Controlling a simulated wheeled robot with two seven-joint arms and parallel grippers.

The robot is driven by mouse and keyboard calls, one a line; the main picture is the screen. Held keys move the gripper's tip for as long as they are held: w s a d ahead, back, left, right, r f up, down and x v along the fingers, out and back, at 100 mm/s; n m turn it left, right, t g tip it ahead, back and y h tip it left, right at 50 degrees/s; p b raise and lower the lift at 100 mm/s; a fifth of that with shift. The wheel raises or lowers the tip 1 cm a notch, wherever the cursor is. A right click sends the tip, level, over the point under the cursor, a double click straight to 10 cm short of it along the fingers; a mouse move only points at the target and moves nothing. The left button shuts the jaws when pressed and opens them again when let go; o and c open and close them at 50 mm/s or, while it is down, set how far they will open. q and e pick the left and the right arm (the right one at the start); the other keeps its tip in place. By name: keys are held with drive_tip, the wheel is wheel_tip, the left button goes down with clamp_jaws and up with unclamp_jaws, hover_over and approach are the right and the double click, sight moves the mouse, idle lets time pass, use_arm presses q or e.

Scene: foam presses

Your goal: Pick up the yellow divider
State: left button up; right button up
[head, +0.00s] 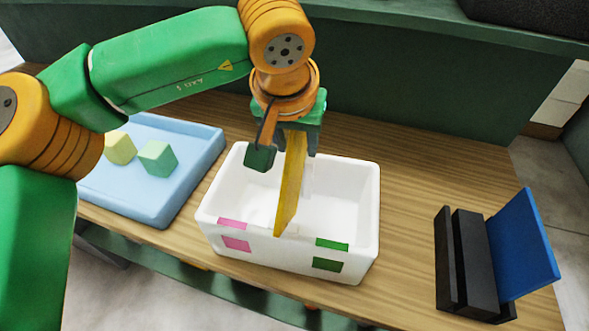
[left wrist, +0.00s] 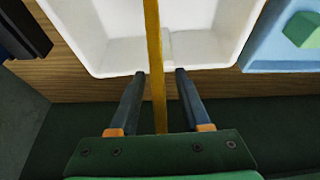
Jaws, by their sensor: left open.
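The yellow divider (head: 290,185) is a thin panel standing on edge across the white box (head: 365,215), front to back. Its lower part inside the box is hard to make out. My left gripper (head: 298,146) is over the back of the box, pointing down, at the far end of the divider. In the left wrist view the divider (left wrist: 153,45) runs edge-on between the two open fingers (left wrist: 158,74), with a gap on each side. My right gripper is in neither view.
A light blue tray (head: 205,158) at the left holds a yellow cube (head: 120,147) and a green cube (head: 157,158). At the right a black stand (head: 468,262) holds a tilted blue panel (head: 522,245). Bare wooden table (head: 420,195) lies between box and stand.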

use_arm(q)
drive_tip(key=shift+w, duration=0.15)
drive_tip(key=shift+s, duration=0.2)
clamp_jaws()
idle(1.0)
